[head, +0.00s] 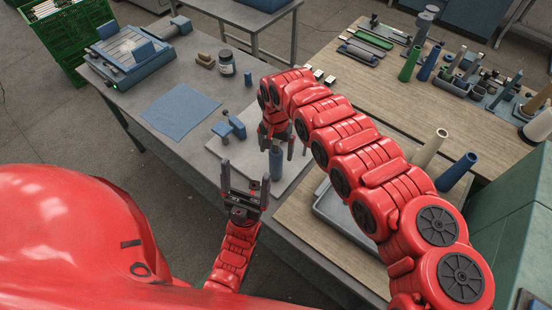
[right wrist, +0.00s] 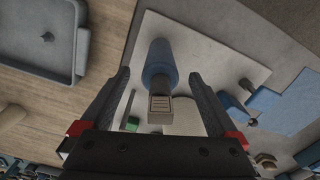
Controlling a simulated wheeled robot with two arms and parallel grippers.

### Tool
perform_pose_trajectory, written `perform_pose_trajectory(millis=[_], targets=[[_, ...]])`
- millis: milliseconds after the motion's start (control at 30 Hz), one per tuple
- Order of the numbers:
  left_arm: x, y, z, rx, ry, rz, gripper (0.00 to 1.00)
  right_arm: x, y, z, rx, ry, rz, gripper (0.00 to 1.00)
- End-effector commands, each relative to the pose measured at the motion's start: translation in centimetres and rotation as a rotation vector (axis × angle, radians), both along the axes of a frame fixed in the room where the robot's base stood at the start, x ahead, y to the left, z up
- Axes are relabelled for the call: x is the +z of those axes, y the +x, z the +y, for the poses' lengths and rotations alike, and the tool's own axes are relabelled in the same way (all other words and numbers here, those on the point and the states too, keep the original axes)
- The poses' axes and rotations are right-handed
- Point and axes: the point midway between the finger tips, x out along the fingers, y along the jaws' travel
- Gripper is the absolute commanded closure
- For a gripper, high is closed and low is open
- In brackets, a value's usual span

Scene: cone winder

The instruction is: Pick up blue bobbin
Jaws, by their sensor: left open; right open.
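A blue bobbin (head: 276,163) stands upright on a pale board on the grey table in the head view. My right gripper (head: 277,141) is above it, pointing down, open. In the right wrist view the blue bobbin (right wrist: 158,62) lies ahead of the open right gripper (right wrist: 158,88), lined up with the gap between the fingers. I cannot tell whether its near end is between them. My left gripper (head: 246,183) is open and empty at the table's front edge, left of the bobbin.
A blue clamp-like tool (head: 229,127) is left of my right gripper. A blue cloth (head: 181,109), a jar (head: 226,63) and a blue-grey machine (head: 128,50) are farther left. The wooden table (head: 385,88) behind holds several cones.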

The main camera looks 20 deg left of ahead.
Motion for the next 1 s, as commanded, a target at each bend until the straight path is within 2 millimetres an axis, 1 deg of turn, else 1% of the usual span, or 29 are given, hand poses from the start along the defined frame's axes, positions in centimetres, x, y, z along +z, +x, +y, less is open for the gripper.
perform_pose_trajectory(millis=[33,100,233,467,500,567,600,667,700,767,800,933,1000], targets=[[0.8,0.0,0.0,0.000,0.000,0.000,0.12,-0.5,-0.4,0.1,0.002,0.000,0.005,0.05],[0.8,0.0,0.0,0.000,0.000,0.000,0.12,-1.4,-0.3,0.2,0.001,0.003,0.004,0.05],[0.9,0.0,0.0,0.000,0.000,0.000,0.12,-2.4,-0.2,0.0,0.000,0.000,0.003,0.05],[0.9,0.0,0.0,0.000,0.000,0.000,0.12,-2.6,-0.1,0.0,0.000,-0.001,0.001,0.05],[0.9,0.0,0.0,0.000,0.000,0.000,0.12,-2.6,-0.1,0.0,0.000,-0.001,0.001,0.06],[0.9,0.0,0.0,0.000,0.000,0.000,0.12,-2.6,-0.1,0.0,0.000,-0.001,0.001,0.17],[0.9,0.0,0.0,0.000,0.000,0.000,0.12,-2.5,-0.1,0.0,0.000,-0.001,0.001,0.24],[0.9,0.0,0.0,0.000,0.000,0.000,0.12,-2.5,-0.1,0.0,0.000,0.000,0.001,0.35],[0.9,0.0,0.0,0.000,0.000,0.000,0.12,-2.5,-0.1,0.0,0.000,0.000,0.001,0.42],[0.9,0.0,0.0,0.000,0.000,0.000,0.12,-2.5,-0.1,0.0,0.000,0.000,0.001,0.53],[0.9,0.0,0.0,0.000,0.000,0.000,0.12,-2.5,-0.1,0.0,0.000,0.000,0.001,0.60],[0.9,0.0,0.0,0.000,0.000,0.000,0.12,-2.5,-0.1,0.0,0.000,0.000,0.001,0.84],[0.9,0.0,0.0,0.000,0.000,0.000,0.12,-2.5,-0.1,0.0,0.000,0.000,0.001,0.85]])
